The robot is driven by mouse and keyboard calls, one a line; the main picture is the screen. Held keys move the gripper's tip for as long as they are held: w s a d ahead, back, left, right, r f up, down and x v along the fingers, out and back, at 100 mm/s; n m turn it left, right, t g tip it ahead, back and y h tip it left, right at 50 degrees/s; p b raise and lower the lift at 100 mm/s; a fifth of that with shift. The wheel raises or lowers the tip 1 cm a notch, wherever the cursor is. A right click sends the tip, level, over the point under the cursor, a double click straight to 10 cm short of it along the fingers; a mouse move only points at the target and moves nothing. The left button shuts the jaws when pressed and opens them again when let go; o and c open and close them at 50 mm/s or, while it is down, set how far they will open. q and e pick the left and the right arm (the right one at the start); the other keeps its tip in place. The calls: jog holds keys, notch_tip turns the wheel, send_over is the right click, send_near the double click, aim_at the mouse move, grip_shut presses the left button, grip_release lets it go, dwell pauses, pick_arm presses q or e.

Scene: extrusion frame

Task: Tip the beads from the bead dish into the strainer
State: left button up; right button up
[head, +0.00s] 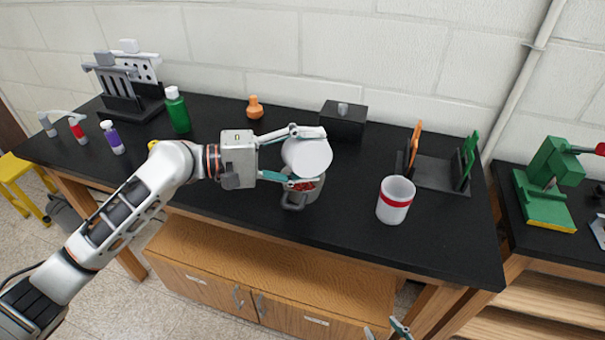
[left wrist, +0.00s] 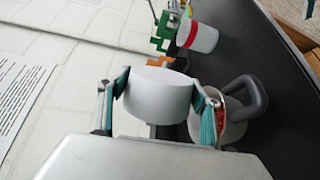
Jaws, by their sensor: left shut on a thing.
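The white bead dish (head: 315,158) is held by my left gripper (head: 308,160), which is shut on it; its fingers grip opposite sides. The dish is tipped well over, just above the grey strainer (head: 296,201). The left wrist view also shows the dish (left wrist: 158,95) between the fingertips, with the strainer (left wrist: 232,131) and its thick handle beside it. Red beads (head: 304,186) lie in the strainer. The inside of the dish is hidden, so I cannot tell whether beads stay in it. My right gripper (head: 386,331) shows only its spread fingertips at the bottom edge, empty.
A white mug with a red band (head: 395,201) and a black rack (head: 436,174) stand to the right. A black box (head: 343,120) and an orange bottle (head: 254,108) stand behind. The front right of the table is clear.

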pick_arm(q)
jog(key=shift+w+r+n, duration=0.1)
jog(key=shift+n, duration=0.2)
jog(key=shift+w+a+r+n+p, duration=0.2)
jog(key=shift+w+n+p, duration=0.25)
jog(key=shift+n, duration=0.45)
dwell(0.9)
jog(key=shift+w+f+n+h, duration=0.1)
jog(key=shift+f+n+h, duration=0.2)
